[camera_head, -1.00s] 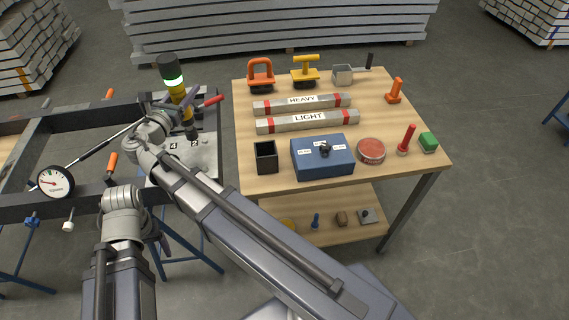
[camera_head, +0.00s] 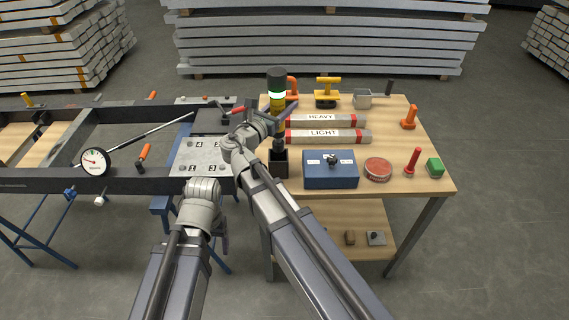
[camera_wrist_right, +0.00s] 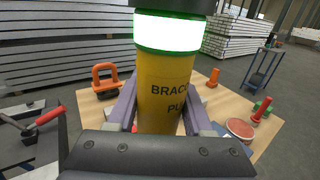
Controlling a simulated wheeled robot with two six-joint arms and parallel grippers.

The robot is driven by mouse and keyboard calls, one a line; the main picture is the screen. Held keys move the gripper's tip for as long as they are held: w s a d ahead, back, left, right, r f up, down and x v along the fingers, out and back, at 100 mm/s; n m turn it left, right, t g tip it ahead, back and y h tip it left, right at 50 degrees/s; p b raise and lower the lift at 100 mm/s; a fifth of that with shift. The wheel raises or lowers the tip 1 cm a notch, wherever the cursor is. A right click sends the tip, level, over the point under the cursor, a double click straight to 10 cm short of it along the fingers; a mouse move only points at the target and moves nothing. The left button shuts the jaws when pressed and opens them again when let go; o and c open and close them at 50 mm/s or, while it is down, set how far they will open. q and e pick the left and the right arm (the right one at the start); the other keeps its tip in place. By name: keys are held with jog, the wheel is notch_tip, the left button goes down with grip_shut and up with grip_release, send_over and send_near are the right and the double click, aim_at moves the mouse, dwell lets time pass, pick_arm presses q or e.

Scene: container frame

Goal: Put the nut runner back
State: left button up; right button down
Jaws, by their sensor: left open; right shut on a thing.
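The nut runner (camera_head: 277,100) is a yellow upright tool with a black top and a lit green band. It fills the middle of the right wrist view (camera_wrist_right: 165,90). My right gripper (camera_head: 277,118) is shut around its yellow body. The tool's dark lower end is at the mouth of a black open-topped holder (camera_head: 279,166) on the wooden table; I cannot tell whether it is inside or just above. My left gripper (camera_head: 222,238) is open and empty, low in front of the steel plate and left of the table, partly hidden by its wrist.
The wooden table (camera_head: 400,140) also carries a blue box (camera_head: 330,171), a red tin (camera_head: 378,169), HEAVY and LIGHT bars (camera_head: 328,136), and orange and yellow handled tools. A dark frame with a numbered plate (camera_head: 205,157) and gauge (camera_head: 95,162) stands left.

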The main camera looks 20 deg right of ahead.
aim_at(284, 132)
notch_tip(284, 132, down, 6)
jog(key=b, duration=0.6)
jog(key=shift+f, duration=0.15)
notch_tip(284, 132, down, 4)
jog(key=b, duration=0.3)
jog(key=shift+r+b, duration=0.25)
jog(key=shift+b, duration=0.1)
jog(key=shift+f, duration=0.2)
jog(key=shift+c, duration=1.5)
grip_release()
jog(key=shift+r, duration=0.1)
